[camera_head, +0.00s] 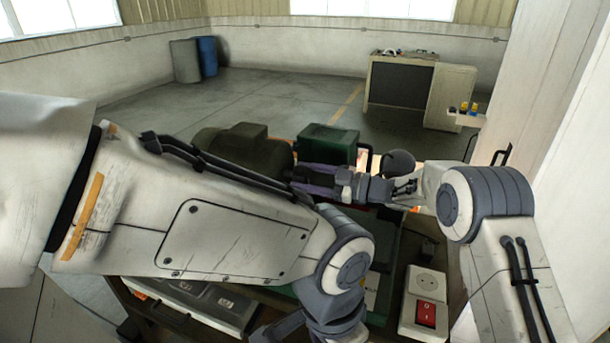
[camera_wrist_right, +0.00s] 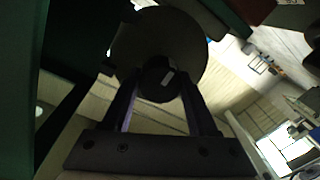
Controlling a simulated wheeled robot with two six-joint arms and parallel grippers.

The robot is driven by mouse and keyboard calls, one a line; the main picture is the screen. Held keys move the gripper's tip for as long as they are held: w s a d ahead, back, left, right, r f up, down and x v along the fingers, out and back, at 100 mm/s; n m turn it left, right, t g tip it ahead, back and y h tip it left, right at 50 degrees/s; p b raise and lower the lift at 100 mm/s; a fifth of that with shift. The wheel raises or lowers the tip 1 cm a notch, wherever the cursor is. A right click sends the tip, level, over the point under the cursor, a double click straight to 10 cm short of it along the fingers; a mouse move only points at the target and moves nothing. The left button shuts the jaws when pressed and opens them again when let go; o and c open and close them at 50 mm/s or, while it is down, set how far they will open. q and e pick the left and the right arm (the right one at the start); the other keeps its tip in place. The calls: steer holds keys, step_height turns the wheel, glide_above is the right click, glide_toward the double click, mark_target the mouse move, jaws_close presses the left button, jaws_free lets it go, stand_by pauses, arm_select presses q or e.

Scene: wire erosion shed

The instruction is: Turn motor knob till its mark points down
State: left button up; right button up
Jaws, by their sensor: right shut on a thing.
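The motor knob (camera_wrist_right: 154,84) is a dark round knob in the right wrist view, in front of a larger dark round disc (camera_wrist_right: 160,40). A short pale mark shows on its face, right of centre in that view. My right gripper (camera_wrist_right: 157,90) is shut on the knob, with one finger on each side. In the head view my right gripper (camera_head: 312,180) reaches left beside a dark olive motor-like housing (camera_head: 240,146); the knob is hidden there.
A green box (camera_head: 328,143) stands behind my right gripper. A panel with a red switch (camera_head: 426,313) and a round socket lies at the front right. Grey trays (camera_head: 205,299) sit below my left arm.

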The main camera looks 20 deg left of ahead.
stand_by(0.3)
steer(key=o, duration=1.4)
steer(key=shift+c, duration=0.2)
steer(key=d+b, duration=0.3)
steer(key=d, duration=0.7)
steer(key=shift+d+b, duration=0.25)
steer(key=shift+b, duration=0.15)
steer(key=shift+s, duration=0.1)
